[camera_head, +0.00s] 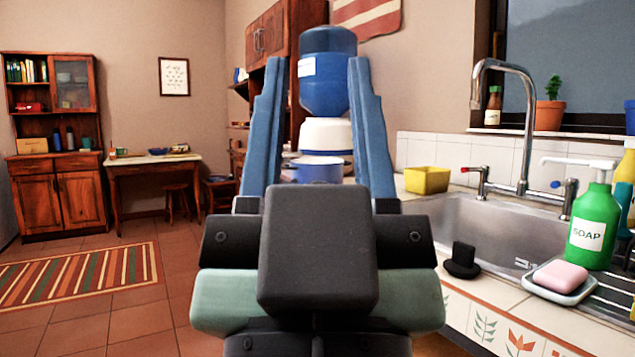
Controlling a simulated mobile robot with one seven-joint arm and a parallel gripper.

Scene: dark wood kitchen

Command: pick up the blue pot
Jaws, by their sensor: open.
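The blue pot (318,172) is a cooking pot with a pale rim. It stands beyond my gripper, in front of the white base of the water dispenser, and shows in the gap between my two fingers. My gripper (316,62) has its two long blue fingers pointing up and away, wide apart. Nothing is held between them. The gripper's dark body hides whatever lies below the pot, so I cannot see the surface the pot rests on.
A blue water bottle (327,85) sits on the white dispenser (326,136) just behind the pot. A yellow container (427,180) stands to the right, before the sink (480,225) and tall faucet (527,120). Green soap (592,228) and a pink bar (560,276) are near. Left floor is open.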

